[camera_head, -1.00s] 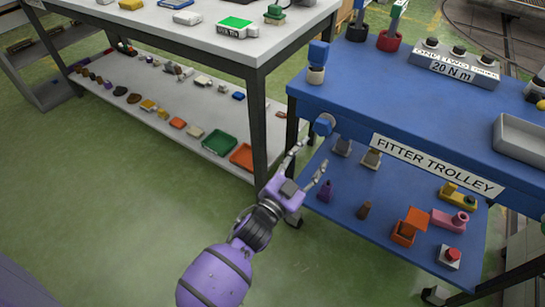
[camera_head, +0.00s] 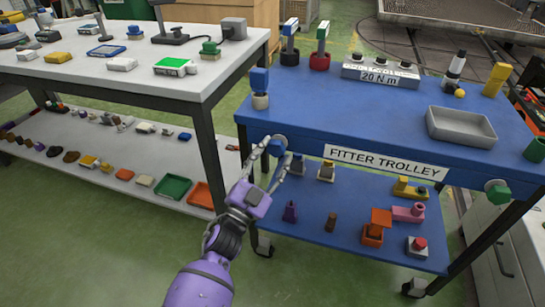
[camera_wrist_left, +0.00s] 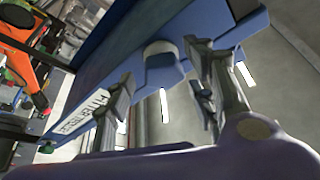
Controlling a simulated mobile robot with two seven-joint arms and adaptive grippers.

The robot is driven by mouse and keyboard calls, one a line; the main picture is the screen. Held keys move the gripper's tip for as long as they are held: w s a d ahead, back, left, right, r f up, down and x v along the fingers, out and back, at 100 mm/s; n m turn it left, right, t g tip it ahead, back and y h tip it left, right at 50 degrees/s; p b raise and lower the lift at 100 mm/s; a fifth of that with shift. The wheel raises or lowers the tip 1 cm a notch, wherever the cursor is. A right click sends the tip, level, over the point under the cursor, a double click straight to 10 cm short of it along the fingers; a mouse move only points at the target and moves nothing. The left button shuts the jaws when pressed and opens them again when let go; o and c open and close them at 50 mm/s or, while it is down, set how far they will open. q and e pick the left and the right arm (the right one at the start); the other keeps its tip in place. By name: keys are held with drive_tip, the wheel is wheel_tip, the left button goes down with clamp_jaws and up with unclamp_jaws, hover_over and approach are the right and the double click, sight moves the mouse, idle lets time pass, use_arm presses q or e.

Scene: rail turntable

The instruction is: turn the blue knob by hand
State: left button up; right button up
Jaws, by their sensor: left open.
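The blue knob (camera_head: 278,146) sits on a grey round mount at the left end of the blue trolley's front edge. In the left wrist view the knob (camera_wrist_left: 164,70) appears between the two fingers, with clear space on both sides. My left gripper (camera_head: 272,160) is open, its fingertips spread around the knob's position in the head view. I cannot tell how far the tips reach along the knob, and I see no clear contact. My right gripper is in neither view.
The blue trolley (camera_head: 350,122) carries a blue block on a round base (camera_head: 259,86) above the knob. A green knob (camera_head: 497,192) is at the front right. A white table (camera_head: 225,72) stands left. The lower blue shelf (camera_head: 335,240) holds several small parts.

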use_arm(q)
drive_tip(key=shift+w, duration=0.1)
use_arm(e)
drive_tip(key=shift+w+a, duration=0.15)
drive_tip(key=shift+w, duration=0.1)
use_arm(q)
drive_tip(key=shift+c, duration=0.6)
drive_tip(key=c, duration=1)
drive_tip(key=shift+o, duration=0.2)
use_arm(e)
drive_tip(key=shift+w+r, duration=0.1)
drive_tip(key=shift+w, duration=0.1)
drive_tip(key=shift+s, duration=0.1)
use_arm(q)
drive_tip(key=shift+r, duration=0.1)
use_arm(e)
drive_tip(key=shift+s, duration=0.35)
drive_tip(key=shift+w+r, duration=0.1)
